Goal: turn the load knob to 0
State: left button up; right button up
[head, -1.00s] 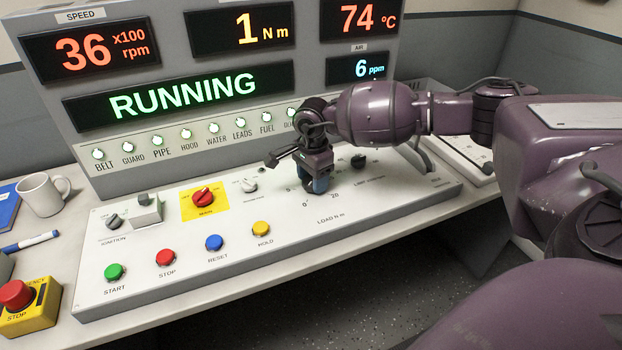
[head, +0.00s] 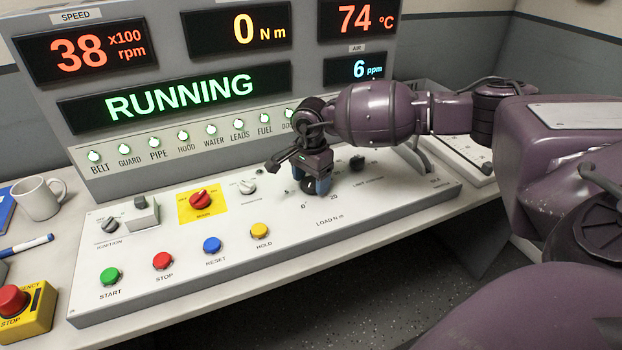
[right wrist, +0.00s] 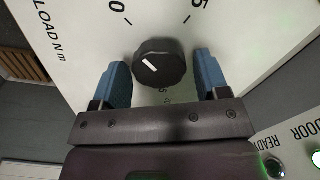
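The load knob (right wrist: 160,63) is black and round with a white mark, in the right wrist view. Its mark points up and left, toward the side where the printed 0 (right wrist: 117,5) stands. My right gripper (head: 316,188) is over the knob at the panel's right part. In the right wrist view its blue fingers (right wrist: 163,82) stand open on either side of the knob, with narrow gaps. In the head view the gripper partly hides the knob. The torque display (head: 238,29) reads 0 N m. My left gripper is not in view.
The sloped control panel (head: 140,285) carries start, stop, reset and hold buttons, plus a red main switch (head: 201,199). A black knob (head: 357,162) sits right of my gripper. A yellow emergency stop box (head: 38,312) and a mug (head: 38,198) stand at left.

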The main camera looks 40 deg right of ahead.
aim_at(311, 181)
jog(key=shift+o, duration=0.8)
notch_tip(311, 181, up, 11)
jog(key=p, duration=0.1)
jog(key=shift+f, duration=0.15)
